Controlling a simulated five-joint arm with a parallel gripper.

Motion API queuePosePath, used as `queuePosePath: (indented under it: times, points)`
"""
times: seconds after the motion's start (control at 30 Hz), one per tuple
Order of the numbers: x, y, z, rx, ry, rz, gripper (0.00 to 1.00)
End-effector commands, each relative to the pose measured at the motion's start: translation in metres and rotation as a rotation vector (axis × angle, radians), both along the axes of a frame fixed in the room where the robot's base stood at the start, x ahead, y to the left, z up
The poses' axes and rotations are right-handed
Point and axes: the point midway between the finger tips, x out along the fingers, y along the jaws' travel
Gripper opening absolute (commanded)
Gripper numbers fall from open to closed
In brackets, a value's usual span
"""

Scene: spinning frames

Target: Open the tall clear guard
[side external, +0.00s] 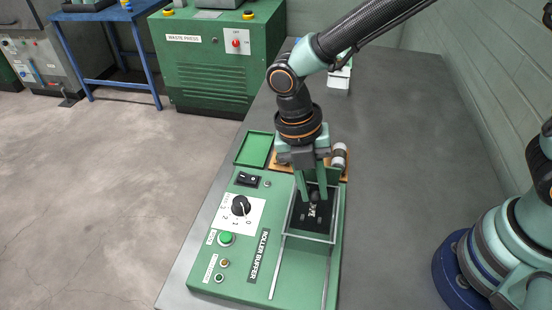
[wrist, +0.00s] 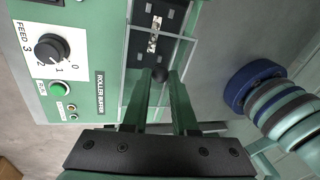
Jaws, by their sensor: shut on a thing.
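The tall clear guard (side external: 309,239) shows as pale thin edges around a dark bed on the green roller buffer panel. Its clear walls are hard to make out. In the wrist view its pale edge (wrist: 140,69) crosses the panel. My gripper (side external: 317,196) points down at the guard. In the wrist view, my gripper's fingertips (wrist: 161,79) are shut on a dark round knob (wrist: 160,74). The knob appears to belong to the guard; its mount is hidden.
Left of the guard are a dial (side external: 240,206), a black rocker switch (side external: 248,180) and a green button (side external: 226,239). Two pale rails (side external: 277,270) run from the guard towards the panel's front. Grey bench (side external: 400,190) lies clear to the right.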

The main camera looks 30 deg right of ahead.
Motion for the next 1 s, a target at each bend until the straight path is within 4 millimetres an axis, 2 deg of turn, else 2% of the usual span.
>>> queuePosePath:
  times: [0.77, 0.87, 1.0]
  points:
    - [0.002, 0.003, 0.001, 0.006, -0.01, 0.001, 0.0]
    - [-0.006, 0.011, 0.001, 0.0, -0.012, 0.008, 0.0]
    - [-0.026, 0.032, 0.001, -0.018, -0.02, 0.017, 0.0]
